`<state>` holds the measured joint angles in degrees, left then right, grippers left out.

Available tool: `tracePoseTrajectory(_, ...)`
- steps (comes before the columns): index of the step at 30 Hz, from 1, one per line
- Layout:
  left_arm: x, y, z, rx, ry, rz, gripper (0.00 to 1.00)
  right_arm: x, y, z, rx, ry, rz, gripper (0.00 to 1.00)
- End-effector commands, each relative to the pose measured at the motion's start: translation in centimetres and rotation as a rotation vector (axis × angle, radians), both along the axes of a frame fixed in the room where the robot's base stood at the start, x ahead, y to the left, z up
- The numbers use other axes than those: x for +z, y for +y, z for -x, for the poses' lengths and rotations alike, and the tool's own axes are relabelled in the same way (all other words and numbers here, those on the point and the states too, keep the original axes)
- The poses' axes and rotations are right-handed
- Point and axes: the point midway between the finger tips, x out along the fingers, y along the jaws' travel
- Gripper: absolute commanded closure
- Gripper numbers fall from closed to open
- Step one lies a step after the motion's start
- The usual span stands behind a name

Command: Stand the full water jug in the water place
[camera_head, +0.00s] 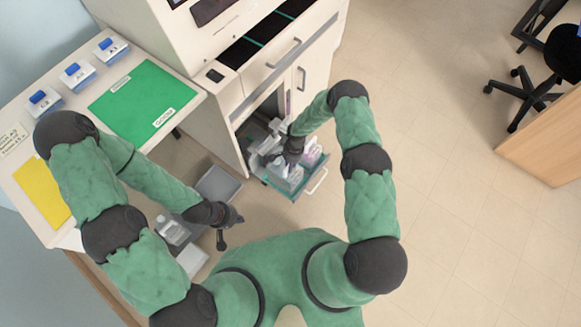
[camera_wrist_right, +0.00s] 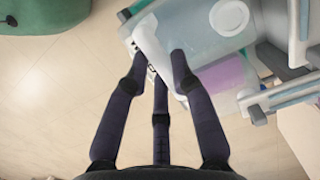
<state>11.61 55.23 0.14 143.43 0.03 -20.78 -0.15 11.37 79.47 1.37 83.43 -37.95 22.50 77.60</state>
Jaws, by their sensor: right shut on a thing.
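A clear jug with a white cap (camera_wrist_right: 228,16) shows in the right wrist view. My right gripper (camera_wrist_right: 160,65) is shut on its pale handle (camera_wrist_right: 150,40). In the head view this jug (camera_head: 286,181) is at the pulled-out drawer (camera_head: 297,194) low in the white cabinet, below my right gripper (camera_head: 293,157). I cannot tell whether it rests on the drawer floor. A jug with pink-purple contents (camera_head: 312,155) stands beside it. My left gripper (camera_head: 229,225) is open and empty, low above the floor at the left.
Another clear jug (camera_head: 172,230) stands in a grey tray at the lower left. A bench with a green mat (camera_head: 142,101), a yellow mat (camera_head: 41,192) and blue-lidded boxes (camera_head: 75,77) is at the left. The floor right of the drawer is clear.

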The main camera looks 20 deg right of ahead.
Motion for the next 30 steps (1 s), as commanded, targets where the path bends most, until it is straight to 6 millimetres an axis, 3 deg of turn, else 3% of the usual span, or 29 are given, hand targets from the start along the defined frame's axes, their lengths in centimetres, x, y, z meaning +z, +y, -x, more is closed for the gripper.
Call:
tracePoseTrajectory(5,-0.7,0.0,0.0,0.0,0.0,0.0,1.0,-0.8,-0.3,-1.0,-0.003,-0.007,0.0,1.0)
tracePoseTrajectory(12,-1.9,0.0,0.0,0.0,0.0,0.0,1.0,-3.6,-0.3,-1.0,-0.001,-0.006,0.0,1.0)
tracePoseTrajectory(25,-1.9,0.0,0.0,0.0,0.0,0.0,1.0,-4.0,-0.3,-1.1,-0.002,-0.006,0.0,1.0)
tracePoseTrajectory(26,-1.9,0.0,0.0,0.0,0.0,0.0,1.0,-4.1,-0.3,-0.8,0.0,-0.002,0.0,0.67)
tracePoseTrajectory(27,-1.9,0.0,0.0,0.0,0.0,0.0,1.0,-4.1,-0.3,-0.8,0.0,-0.002,0.0,0.56)
tracePoseTrajectory(30,-1.9,0.0,0.0,0.0,0.0,0.0,1.0,-4.1,-0.3,-0.8,0.0,-0.002,0.0,0.52)
